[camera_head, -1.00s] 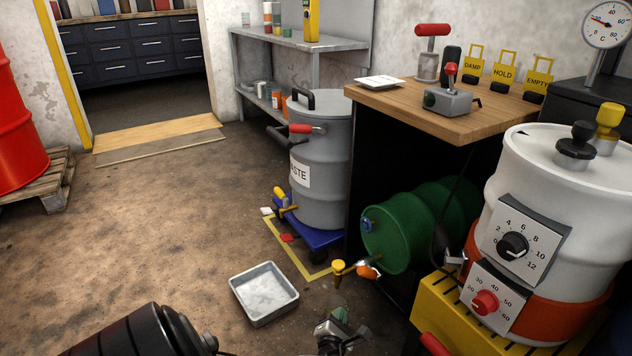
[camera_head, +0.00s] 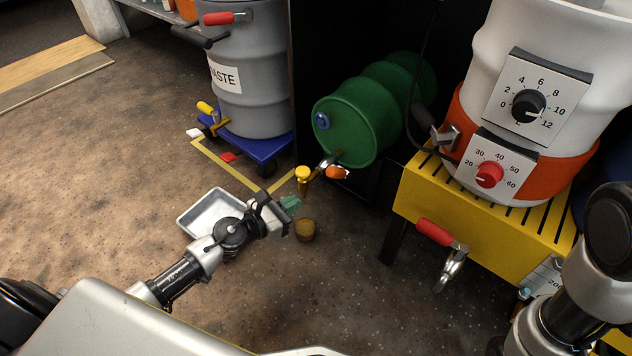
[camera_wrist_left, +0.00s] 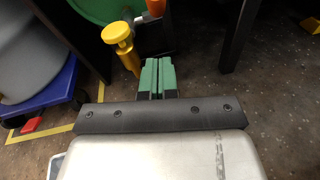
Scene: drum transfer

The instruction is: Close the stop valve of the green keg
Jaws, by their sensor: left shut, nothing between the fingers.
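The green keg (camera_head: 360,112) lies on its side under the bench, its round end facing me. It also shows at the top of the left wrist view (camera_wrist_left: 95,8). A tap with a yellow knob (camera_head: 302,175) sticks out low on its front; the yellow knob stands left of the fingers in the left wrist view (camera_wrist_left: 118,35). An orange handle (camera_head: 337,172) sits beside the tap pipe, partly cut off in the left wrist view (camera_wrist_left: 155,6). My left gripper (camera_head: 290,204), with green fingertips (camera_wrist_left: 158,66), is shut and empty, just below and in front of the tap. My right gripper is out of view.
The grey waste drum (camera_head: 250,90) sits on a blue dolly (camera_head: 262,148). A yellow stand (camera_head: 405,195) with a red-handled tap (camera_head: 436,232) is at right.

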